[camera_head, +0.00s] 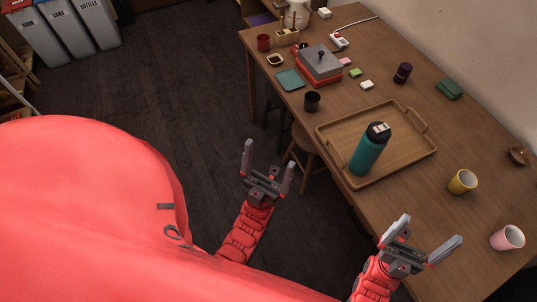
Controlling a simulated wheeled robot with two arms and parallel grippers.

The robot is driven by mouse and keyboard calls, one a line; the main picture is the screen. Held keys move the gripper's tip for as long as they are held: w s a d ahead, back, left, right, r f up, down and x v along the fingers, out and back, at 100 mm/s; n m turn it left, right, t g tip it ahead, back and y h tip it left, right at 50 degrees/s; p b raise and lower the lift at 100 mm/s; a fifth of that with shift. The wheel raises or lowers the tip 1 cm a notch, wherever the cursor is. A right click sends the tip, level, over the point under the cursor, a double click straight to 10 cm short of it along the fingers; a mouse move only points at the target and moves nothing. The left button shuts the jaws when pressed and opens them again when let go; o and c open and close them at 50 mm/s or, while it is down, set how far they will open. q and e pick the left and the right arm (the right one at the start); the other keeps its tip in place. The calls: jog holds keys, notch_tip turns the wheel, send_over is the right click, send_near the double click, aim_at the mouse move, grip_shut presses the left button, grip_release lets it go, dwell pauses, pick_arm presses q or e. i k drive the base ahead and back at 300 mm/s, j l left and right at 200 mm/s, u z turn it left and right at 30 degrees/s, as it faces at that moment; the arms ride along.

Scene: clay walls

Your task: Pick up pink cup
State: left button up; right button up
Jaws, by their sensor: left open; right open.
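The pink cup (507,238) lies at the lower right of the wooden table in the head view, its pale mouth turned to the right; I cannot tell for sure whether it is tilted or upright. My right gripper (430,239) is open and empty, to the left of the pink cup and apart from it, by the table's near edge. My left gripper (268,162) is open and empty, over the dark floor to the left of the table.
A yellow cup (462,182) stands behind the pink cup. A wooden tray (407,149) holds a teal bottle (369,150). A stool (305,146) is beside the table (423,207).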

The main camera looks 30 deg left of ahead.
aim_at(509, 237)
jog(key=z, duration=0.4)
jog(key=l+z, duration=0.15)
jog(key=z, duration=0.25)
jog(key=k+l+z, duration=0.1)
jog(key=z, duration=0.3)
